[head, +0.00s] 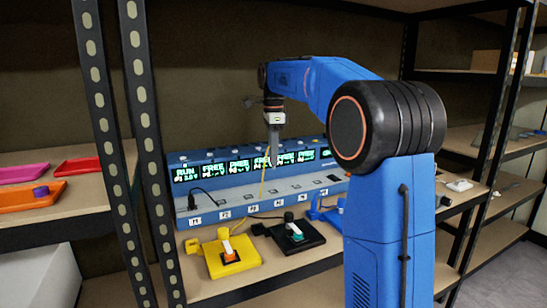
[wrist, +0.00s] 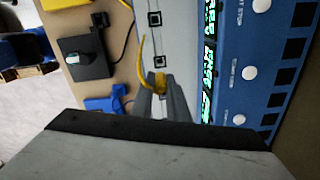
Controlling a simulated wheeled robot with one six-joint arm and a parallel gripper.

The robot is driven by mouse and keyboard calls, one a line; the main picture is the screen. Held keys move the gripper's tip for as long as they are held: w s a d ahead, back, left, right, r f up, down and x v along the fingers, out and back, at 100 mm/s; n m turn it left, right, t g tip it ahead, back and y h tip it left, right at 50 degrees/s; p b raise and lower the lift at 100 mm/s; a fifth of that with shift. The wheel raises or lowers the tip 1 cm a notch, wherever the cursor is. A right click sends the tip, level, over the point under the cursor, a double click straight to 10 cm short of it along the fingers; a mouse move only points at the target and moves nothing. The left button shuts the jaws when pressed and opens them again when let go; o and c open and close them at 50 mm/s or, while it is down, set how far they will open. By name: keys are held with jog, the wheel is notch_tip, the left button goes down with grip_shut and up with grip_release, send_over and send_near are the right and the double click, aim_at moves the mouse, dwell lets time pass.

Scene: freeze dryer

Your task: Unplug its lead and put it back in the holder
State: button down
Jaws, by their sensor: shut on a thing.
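My gripper (head: 273,158) points down in front of the blue dryer panel (head: 190,207), above its row of ports. In the wrist view its fingers (wrist: 161,98) are shut on a yellow plug (wrist: 160,82). The yellow lead (head: 263,182) hangs from the gripper in the head view and curves away in the wrist view (wrist: 142,48). The plug looks raised above the ports, though its tip is hidden. A yellow base (head: 222,268) with an orange and white part stands on the shelf, with a small yellow holder (head: 192,246) at its left.
A black base (head: 308,242) with a small black holder (head: 260,229) stands right of the yellow one, and a blue base (head: 325,213) is partly hidden behind my arm. Shelf posts stand at the left.

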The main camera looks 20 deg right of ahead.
jog(key=shift+f, duration=0.6)
jog(key=s+a, duration=0.4)
jog(key=a, duration=0.6)
jog(key=shift+s, duration=0.2)
jog(key=s+a, duration=0.4)
jog(key=a, duration=0.6)
jog(key=shift+s, duration=0.2)
dwell(0.4)
jog(key=s+a, duration=0.4)
jog(key=a, duration=0.6)
jog(key=shift+s, duration=0.2)
dwell(0.4)
jog(key=shift+f, duration=0.1)
